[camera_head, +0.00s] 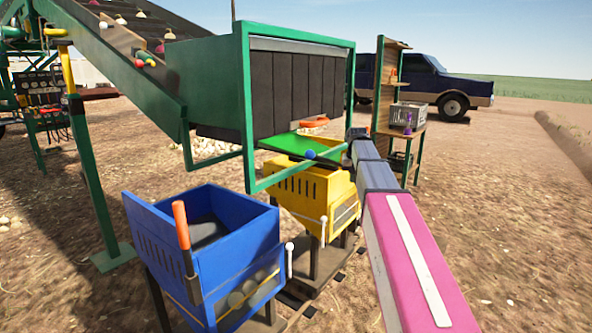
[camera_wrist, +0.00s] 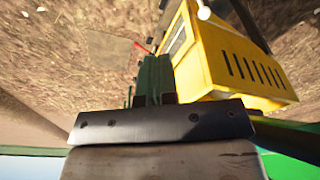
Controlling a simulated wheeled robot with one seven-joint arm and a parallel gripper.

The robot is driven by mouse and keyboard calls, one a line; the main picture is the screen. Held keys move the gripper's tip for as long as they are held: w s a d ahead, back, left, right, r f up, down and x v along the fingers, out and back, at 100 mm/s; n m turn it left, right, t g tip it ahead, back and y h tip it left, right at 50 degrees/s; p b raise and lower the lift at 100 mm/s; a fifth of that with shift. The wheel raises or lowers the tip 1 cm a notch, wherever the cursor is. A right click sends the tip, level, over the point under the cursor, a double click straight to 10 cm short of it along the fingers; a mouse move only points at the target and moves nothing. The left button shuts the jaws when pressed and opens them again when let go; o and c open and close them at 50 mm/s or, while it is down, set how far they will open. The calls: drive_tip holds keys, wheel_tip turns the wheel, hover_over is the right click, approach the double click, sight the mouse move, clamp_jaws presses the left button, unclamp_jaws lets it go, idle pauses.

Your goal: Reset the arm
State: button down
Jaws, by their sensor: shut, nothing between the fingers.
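My gripper (camera_wrist: 154,62) shows in the wrist view as two dark green fingers side by side, closed with nothing between them. It is apart from the yellow bin (camera_wrist: 232,68), which fills the right of that view. In the head view my pink and grey arm reaches from the lower right toward the elevator's green frame (camera_head: 247,110). Its far end is beside the yellow bin (camera_head: 300,190), and the fingers cannot be made out there.
A blue bin (camera_head: 160,235) with an orange-handled lever (camera_head: 181,225) stands at front left. A wooden shelf (camera_head: 384,95) with a grey crate (camera_head: 408,115) stands behind my arm. Open dirt lies right.

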drive_tip(key=s+a+f+n+g, duration=0.1)
drive_tip(key=s+a+f, duration=0.2)
drive_tip(key=s+f, duration=2.6)
wheel_tip(320, 180, down, 3)
drive_tip(key=shift+s+r+g, duration=0.15)
drive_tip(key=shift+s+g, duration=0.1)
drive_tip(key=shift+g, duration=0.15)
drive_tip(key=shift+a, duration=0.1)
